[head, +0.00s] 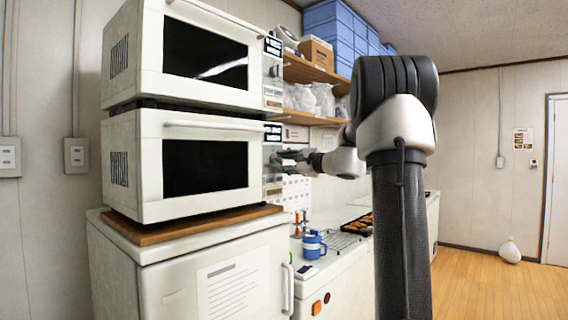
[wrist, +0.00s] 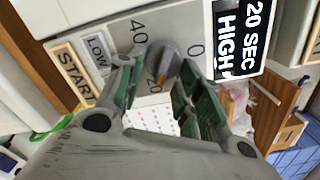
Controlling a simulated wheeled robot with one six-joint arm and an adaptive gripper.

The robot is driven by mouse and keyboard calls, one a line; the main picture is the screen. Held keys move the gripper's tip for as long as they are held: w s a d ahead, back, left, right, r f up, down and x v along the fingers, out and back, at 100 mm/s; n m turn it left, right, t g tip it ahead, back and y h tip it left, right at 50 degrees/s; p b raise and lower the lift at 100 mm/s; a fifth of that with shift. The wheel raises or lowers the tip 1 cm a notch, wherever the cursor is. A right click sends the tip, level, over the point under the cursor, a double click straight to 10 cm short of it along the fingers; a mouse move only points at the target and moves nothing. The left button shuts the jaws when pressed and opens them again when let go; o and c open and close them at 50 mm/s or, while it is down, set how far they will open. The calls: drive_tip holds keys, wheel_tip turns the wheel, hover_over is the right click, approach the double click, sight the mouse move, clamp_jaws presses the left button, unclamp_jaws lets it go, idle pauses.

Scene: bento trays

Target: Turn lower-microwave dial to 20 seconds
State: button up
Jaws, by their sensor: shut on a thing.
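The lower microwave (head: 150,195) is white with a dark door window and stands under a matching upper microwave. The labels "40" and "0" lie to either side. The display (wrist: 240,38) reads "20 SEC HIGH". My gripper (wrist: 157,76) is shut on the dial, one finger on each side. In the head view my gripper (head: 287,156) is at the right end of the lower microwave's front, where the dial is hidden.
The START (wrist: 74,72) and LOW (wrist: 96,50) buttons are close to my left finger in the wrist view. The upper microwave (head: 125,50) is directly above. Open floor lies at right.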

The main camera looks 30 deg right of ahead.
drive_tip(key=o, duration=0.9)
drive_tip(key=shift+s, duration=0.1)
drive_tip(key=v, duration=1.2)
